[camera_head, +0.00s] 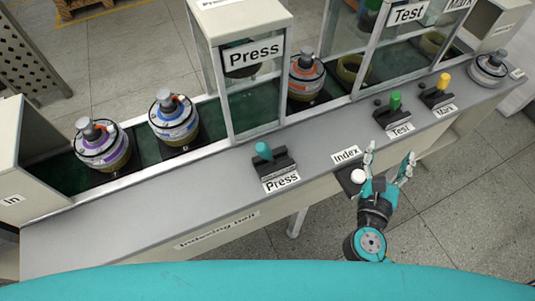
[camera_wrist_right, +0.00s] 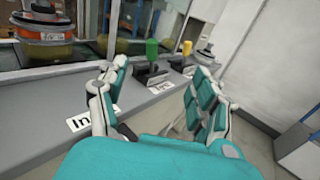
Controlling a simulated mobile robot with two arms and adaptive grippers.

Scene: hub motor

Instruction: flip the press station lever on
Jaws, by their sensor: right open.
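The press station lever (camera_head: 264,151) has a teal knob on a black base, just behind the "Press" label (camera_head: 281,182) on the grey bench ledge. Its knob points up and leans slightly left. My right gripper (camera_head: 388,163) is open and empty at the front edge of the bench, to the right of the press lever and beside the white Index button (camera_head: 358,176). It is apart from the lever. In the right wrist view the open fingers (camera_wrist_right: 160,92) spread on both sides of the picture, and the press lever does not show. My left gripper is not in view.
A green Test lever (camera_head: 394,102) and a yellow Mark lever (camera_head: 443,82) stand farther right on the ledge. Hub motors (camera_head: 174,119) sit in the channel behind. The press housing (camera_head: 245,60) rises behind the lever. The ledge (camera_head: 215,190) left of the lever is clear.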

